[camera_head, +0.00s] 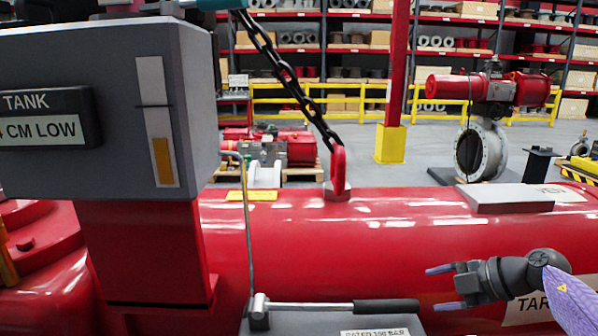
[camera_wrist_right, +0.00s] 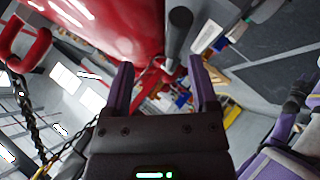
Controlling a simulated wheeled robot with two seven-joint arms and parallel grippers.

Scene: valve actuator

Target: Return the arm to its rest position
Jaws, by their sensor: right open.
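My right gripper (camera_head: 445,288) is at the lower right of the head view, in front of the red cylinder (camera_head: 330,235), with its two purple fingers pointing left. It is open and empty. In the right wrist view the gripper's two fingers (camera_wrist_right: 161,78) stand apart with nothing between them. A lever with a dark grip (camera_head: 385,306) lies to the left of the gripper, with a visible gap between them. My left gripper is not seen in the head view.
A grey box with a tank gauge (camera_head: 105,160) stands on a red post (camera_head: 145,250) at the left. A black chain (camera_head: 290,80) runs down to a red lifting eye (camera_head: 338,168) on the cylinder. A grey block (camera_head: 410,325) sits under the lever.

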